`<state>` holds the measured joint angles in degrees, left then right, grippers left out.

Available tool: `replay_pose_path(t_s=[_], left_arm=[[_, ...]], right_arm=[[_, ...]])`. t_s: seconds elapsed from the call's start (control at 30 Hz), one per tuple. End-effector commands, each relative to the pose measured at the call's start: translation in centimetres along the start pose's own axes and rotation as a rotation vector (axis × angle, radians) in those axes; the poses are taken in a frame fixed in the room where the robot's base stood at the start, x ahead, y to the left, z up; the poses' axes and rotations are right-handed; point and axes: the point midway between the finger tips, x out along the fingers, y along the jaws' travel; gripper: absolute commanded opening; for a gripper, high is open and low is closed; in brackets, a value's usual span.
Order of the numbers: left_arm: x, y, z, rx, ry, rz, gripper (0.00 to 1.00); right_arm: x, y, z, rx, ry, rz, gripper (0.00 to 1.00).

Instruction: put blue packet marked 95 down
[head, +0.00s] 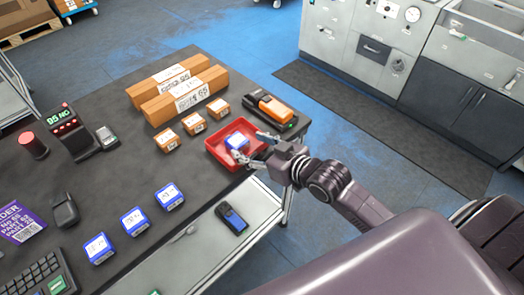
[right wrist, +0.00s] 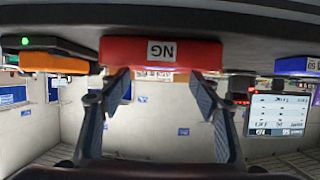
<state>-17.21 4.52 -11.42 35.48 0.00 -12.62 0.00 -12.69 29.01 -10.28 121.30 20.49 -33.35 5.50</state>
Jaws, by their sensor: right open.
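In the right wrist view, which is upside down, the open fingers (right wrist: 160,88) flank the red tray wall (right wrist: 125,52) marked NG; the packet is hidden there. My left gripper is not in view.
Several other blue packets (head: 134,221) stand in a row on the dark table. Small brown boxes (head: 194,123) and long cartons (head: 176,74) lie behind the tray. An orange and black device (head: 270,107) lies beyond it. A display (head: 65,118) reads 95 NG.

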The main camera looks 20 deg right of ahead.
Motion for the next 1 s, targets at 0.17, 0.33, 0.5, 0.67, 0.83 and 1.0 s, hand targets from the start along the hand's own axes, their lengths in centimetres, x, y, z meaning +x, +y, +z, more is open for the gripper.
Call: replay_pose_path(t_s=[0.17, 0.33, 0.5, 0.67, 0.83, 1.0], left_arm=[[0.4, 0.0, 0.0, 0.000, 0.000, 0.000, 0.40], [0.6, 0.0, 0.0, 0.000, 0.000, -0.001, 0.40], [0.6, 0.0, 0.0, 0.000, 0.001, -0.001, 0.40], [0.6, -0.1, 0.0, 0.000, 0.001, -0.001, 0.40], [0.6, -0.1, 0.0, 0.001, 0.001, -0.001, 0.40], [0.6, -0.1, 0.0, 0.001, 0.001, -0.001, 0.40]], right_arm=[[-3.2, 0.0, 0.2, -0.001, -0.002, 0.000, 0.57], [-4.8, 0.0, 0.1, 0.000, -0.002, 0.000, 0.57], [-5.3, 0.0, 0.0, 0.000, -0.001, 0.000, 0.57], [-5.3, 0.0, 0.0, 0.000, 0.000, 0.000, 0.57], [-5.3, -0.1, 0.5, 0.003, -0.016, 0.003, 0.57], [-6.1, -1.3, 4.5, 0.013, -0.155, 0.036, 0.57]])
